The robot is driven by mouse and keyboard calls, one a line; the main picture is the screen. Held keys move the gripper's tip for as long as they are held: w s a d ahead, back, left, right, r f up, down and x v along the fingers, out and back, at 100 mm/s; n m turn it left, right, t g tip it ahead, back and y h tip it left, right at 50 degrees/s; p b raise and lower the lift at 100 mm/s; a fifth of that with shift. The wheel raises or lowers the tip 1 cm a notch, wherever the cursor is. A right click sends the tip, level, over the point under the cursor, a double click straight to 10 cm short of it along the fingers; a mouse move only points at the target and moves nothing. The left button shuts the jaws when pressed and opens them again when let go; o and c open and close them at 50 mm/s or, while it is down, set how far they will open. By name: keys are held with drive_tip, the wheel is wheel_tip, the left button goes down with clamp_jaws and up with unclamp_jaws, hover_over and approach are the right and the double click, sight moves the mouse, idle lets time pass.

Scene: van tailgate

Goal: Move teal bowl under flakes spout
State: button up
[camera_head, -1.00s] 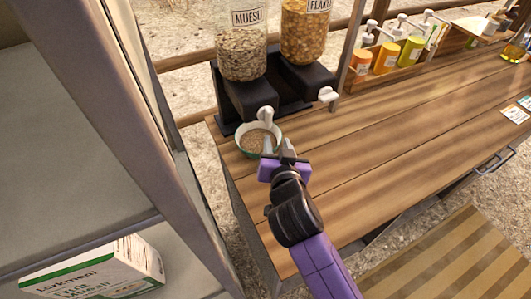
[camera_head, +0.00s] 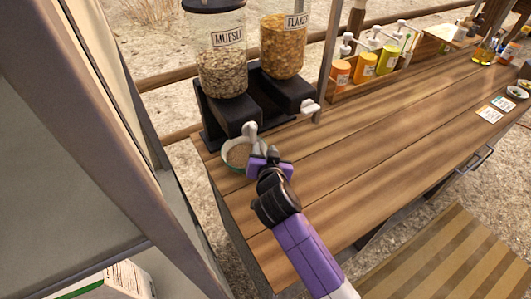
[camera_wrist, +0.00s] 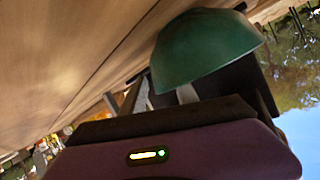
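The teal bowl (camera_head: 238,154) stands on the wooden counter at the muesli dispenser's spout, with brown flaky contents. In the wrist view the bowl (camera_wrist: 205,48) shows its teal outside close up. The muesli dispenser (camera_head: 220,68) is on the left and the flakes dispenser (camera_head: 284,45) is right of it. The flakes spout has a white knob (camera_head: 310,107); the counter below it is clear. My gripper (camera_head: 262,156) is at the bowl's right rim. Its fingertips are partly hidden, and I cannot tell whether they grip the rim.
A wooden rack with orange and yellow pump bottles (camera_head: 364,64) stands right of the dispensers. The counter (camera_head: 370,130) is bare to the right of the bowl. A grey post rises beside the flakes dispenser. A grey frame and shelf with a carton (camera_head: 115,282) are at left.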

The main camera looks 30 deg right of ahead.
clamp_jaws()
drive_tip(key=shift+d+p, duration=2.35)
drive_tip(key=shift+d, duration=6.2)
unclamp_jaws()
